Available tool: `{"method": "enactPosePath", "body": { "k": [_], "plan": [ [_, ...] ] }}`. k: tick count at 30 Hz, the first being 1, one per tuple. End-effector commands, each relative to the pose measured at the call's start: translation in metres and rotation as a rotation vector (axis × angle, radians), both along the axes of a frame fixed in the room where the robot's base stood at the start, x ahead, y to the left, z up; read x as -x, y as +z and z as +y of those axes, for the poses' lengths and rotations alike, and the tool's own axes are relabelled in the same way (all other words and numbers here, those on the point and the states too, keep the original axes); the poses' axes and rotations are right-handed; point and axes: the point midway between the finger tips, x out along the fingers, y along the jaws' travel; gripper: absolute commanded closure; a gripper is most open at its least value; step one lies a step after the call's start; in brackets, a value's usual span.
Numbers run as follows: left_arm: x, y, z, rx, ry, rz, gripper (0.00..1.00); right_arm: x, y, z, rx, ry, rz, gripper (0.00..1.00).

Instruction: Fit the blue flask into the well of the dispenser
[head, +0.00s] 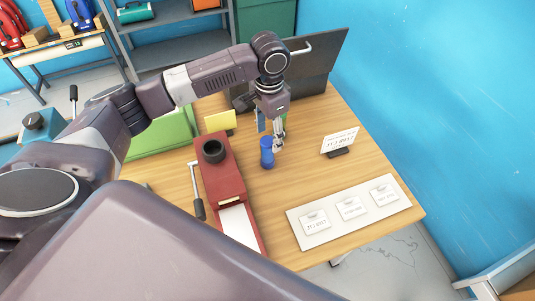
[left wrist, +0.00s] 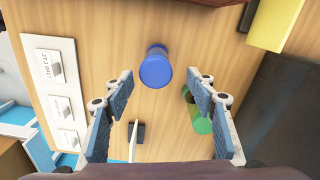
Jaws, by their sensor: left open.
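The blue flask (head: 267,155) stands upright on the wooden table, right of the red dispenser (head: 224,184). The dispenser's round black well (head: 213,150) is on its top and looks empty. My left gripper (head: 278,146) is low over the table, close to the blue flask. In the left wrist view my left gripper (left wrist: 160,78) is open, and the blue flask (left wrist: 156,70) shows between and beyond its fingertips; I cannot tell whether they touch it. A green flask (left wrist: 198,118) is partly hidden behind a finger. My right gripper is not in view.
A lever (head: 197,190) stands at the dispenser's left side. A yellow block (head: 220,121) and a green case (head: 160,135) are behind it. A dark panel (head: 318,62) stands behind.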

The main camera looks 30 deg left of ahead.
Motion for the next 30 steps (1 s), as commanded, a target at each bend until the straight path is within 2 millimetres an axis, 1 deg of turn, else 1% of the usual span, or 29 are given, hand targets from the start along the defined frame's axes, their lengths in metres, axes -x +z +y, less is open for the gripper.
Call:
{"method": "enactPosePath", "body": {
  "k": [5, 10, 13, 17, 22, 23, 30],
  "plan": [
    [0.004, -0.018, 0.0, -0.001, -0.001, 0.003, 0.48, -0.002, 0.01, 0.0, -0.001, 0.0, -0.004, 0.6],
    [0.011, -0.042, 0.001, -0.002, 0.0, 0.005, 0.48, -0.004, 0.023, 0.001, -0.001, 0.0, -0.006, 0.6],
    [0.009, -0.056, 0.0, -0.001, 0.0, 0.002, 0.48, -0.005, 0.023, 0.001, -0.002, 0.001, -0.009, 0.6],
    [0.009, -0.064, 0.001, -0.001, 0.0, 0.0, 0.48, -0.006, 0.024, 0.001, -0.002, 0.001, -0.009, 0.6],
    [0.009, -0.065, 0.0, -0.001, -0.001, -0.001, 0.48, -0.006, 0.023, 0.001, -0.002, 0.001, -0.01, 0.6],
    [0.009, -0.065, 0.0, -0.001, -0.001, -0.001, 0.49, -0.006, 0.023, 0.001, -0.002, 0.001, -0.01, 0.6],
    [0.009, -0.064, 0.0, -0.001, -0.001, -0.001, 0.76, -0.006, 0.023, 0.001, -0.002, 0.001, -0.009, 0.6]
  ]
}}
